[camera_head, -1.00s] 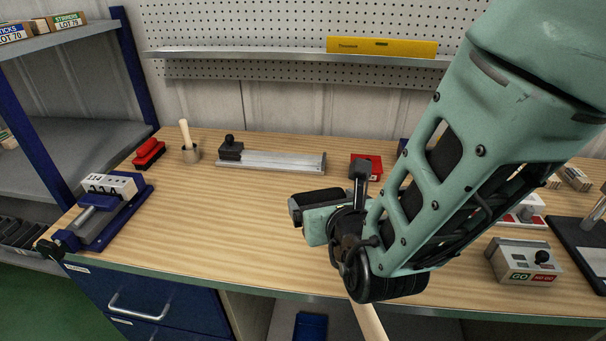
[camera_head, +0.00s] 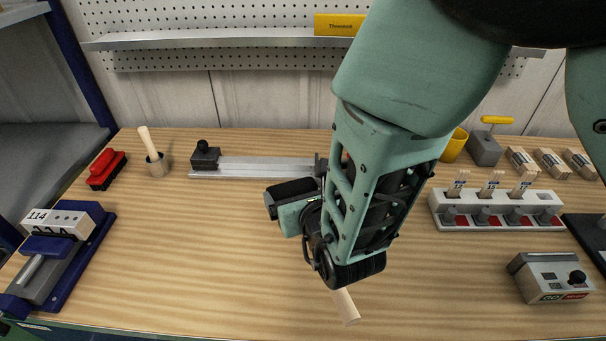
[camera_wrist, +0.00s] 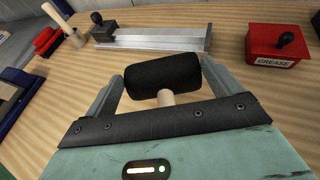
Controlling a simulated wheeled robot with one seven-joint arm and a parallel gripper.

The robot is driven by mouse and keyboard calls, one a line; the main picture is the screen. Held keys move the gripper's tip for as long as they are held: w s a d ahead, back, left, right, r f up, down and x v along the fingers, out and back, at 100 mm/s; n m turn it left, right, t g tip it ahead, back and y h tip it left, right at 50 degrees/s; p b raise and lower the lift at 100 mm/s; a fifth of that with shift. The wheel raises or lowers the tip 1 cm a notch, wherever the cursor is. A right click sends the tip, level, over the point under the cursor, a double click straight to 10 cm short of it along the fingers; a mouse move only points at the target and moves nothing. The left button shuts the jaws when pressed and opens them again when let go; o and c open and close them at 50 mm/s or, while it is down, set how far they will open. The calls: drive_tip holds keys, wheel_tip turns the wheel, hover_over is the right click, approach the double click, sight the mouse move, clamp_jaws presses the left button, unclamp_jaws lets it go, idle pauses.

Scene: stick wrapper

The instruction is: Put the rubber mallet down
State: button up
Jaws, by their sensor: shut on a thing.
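The rubber mallet has a black head (camera_wrist: 163,77) and a pale wooden handle (camera_head: 345,307). My gripper (camera_wrist: 162,92) is shut on the mallet. In the wrist view the head lies across the front of the fingers, and the handle runs back beneath my gripper. In the head view my gripper (camera_head: 290,208) is over the middle of the workbench (camera_head: 220,260), and the handle's end sticks out below my wrist toward the front edge. My wrist hides the middle of the handle. I cannot tell whether the mallet touches the bench top.
A metal rail fixture (camera_head: 255,167) lies behind. A white rack (camera_head: 497,209) and GO/NO-GO box (camera_head: 550,277) are right. A red grease box (camera_wrist: 274,46) is behind. Bare wood surrounds my gripper.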

drive_tip(key=shift+f+p, duration=0.35)
drive_tip(key=shift+f, duration=1.85)
drive_tip(key=shift+f, duration=0.15)
